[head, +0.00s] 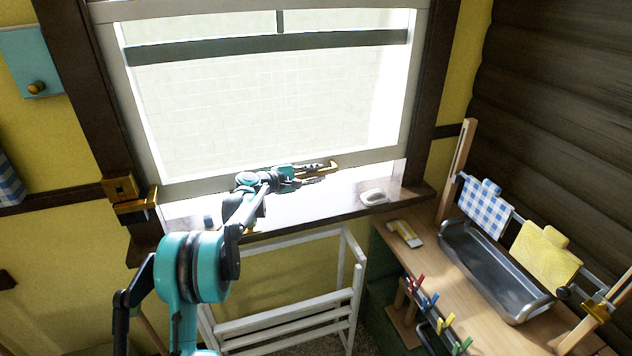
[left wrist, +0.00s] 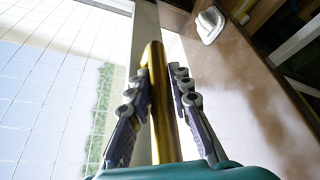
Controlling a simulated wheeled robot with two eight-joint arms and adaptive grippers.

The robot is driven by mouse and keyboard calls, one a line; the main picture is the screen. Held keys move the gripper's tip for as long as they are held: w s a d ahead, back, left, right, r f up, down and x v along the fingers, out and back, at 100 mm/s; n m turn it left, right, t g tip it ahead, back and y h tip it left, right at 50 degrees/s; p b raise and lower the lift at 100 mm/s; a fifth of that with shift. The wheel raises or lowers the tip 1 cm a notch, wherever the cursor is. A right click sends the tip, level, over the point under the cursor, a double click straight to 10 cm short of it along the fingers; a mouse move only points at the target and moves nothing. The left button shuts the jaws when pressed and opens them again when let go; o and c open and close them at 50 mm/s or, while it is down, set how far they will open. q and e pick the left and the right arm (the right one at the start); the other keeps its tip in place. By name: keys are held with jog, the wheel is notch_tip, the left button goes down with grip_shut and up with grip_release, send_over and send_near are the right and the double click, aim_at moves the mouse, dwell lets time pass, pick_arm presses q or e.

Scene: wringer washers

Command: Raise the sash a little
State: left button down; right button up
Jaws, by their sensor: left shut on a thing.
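The window sash (head: 375,156) is a large pale-framed pane with a white bottom rail. A bright strip shows between this rail and the dark sill; I cannot tell how much of it is gap and how much is sunlit sill. A brass bar handle (head: 329,165) sits along the rail, right of its middle. My left gripper (head: 318,173) reaches across the sill from the left and is shut on the handle. In the left wrist view the handle (left wrist: 158,115) runs between the two dark fingers (left wrist: 159,75). My right gripper is not in view.
A white soap-like piece (head: 374,197) lies on the sill (head: 400,197), right of my gripper. A brass-and-wood block (head: 125,195) is on the left window frame. A white slatted rack (head: 290,318) stands below. At right, a wooden bench (head: 425,252) holds a metal trough (head: 490,268).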

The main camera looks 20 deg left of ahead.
pick_arm(q)
notch_tip(320, 180, up, 4)
jog(key=shift+f+p, duration=0.15)
jog(key=shift+p, duration=0.5)
jog(key=c, duration=1.4)
grip_release()
jog(key=shift+o, duration=0.2)
jog(key=shift+f, duration=0.1)
jog(key=shift+a, duration=0.1)
jog(key=v, duration=1.1)
jog(key=shift+s+a, duration=0.2)
jog(key=shift+s, duration=0.15)
